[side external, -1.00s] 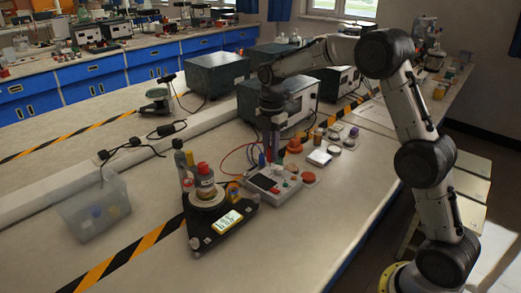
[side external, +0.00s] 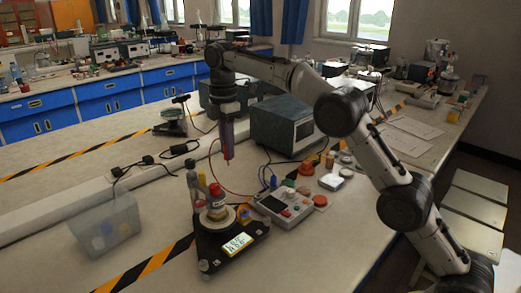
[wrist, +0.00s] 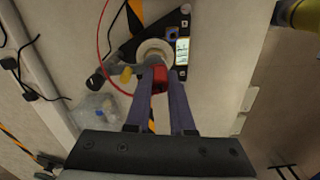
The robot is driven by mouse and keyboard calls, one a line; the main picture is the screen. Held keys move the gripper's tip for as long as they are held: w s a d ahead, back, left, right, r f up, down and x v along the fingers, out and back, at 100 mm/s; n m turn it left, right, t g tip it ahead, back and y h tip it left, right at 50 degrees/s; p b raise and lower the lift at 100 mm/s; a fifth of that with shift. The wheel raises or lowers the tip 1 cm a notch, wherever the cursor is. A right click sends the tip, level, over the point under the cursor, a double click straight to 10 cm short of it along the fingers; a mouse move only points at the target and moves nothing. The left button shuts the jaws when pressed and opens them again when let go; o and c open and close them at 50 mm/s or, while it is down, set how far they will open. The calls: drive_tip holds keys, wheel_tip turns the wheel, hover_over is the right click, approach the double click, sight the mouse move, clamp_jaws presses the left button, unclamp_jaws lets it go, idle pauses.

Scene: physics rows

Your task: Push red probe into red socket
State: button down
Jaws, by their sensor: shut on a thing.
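My gripper (side external: 228,155) is up in the air behind and above the black three-cornered stand (side external: 228,250). Its long fingers point down. In the wrist view, a red piece (wrist: 160,78) sits between the fingertips of my gripper (wrist: 158,80); it looks like the red probe. A red cable (wrist: 103,45) curves down toward the fingers, and in the side view it runs to the grey control box (side external: 285,205). That box carries several red and coloured parts; which is the red socket I cannot tell. The probe's tip is too small to make out.
A clear bin (side external: 103,228) is at left. A dark instrument case (side external: 285,125) stands behind the box.

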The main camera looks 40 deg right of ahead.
drive_tip(key=shift+n, duration=0.8)
drive_tip(key=shift+w+a+f, duration=0.2)
drive_tip(key=shift+a+f, duration=0.9)
drive_tip(key=shift+a, duration=0.45)
drive_tip(key=shift+w+a+f, duration=0.25)
drive_tip(key=shift+a+f, duration=0.8)
drive_tip(key=shift+a, duration=0.5)
drive_tip(key=shift+w+a+f, duration=0.2)
drive_tip(key=shift+a+f, duration=0.9)
drive_tip(key=shift+a, duration=0.45)
drive_tip(key=shift+f, duration=1.6)
drive_tip(key=c, duration=0.7)
unclamp_jaws()
drive_tip(key=shift+o, duration=1.2)
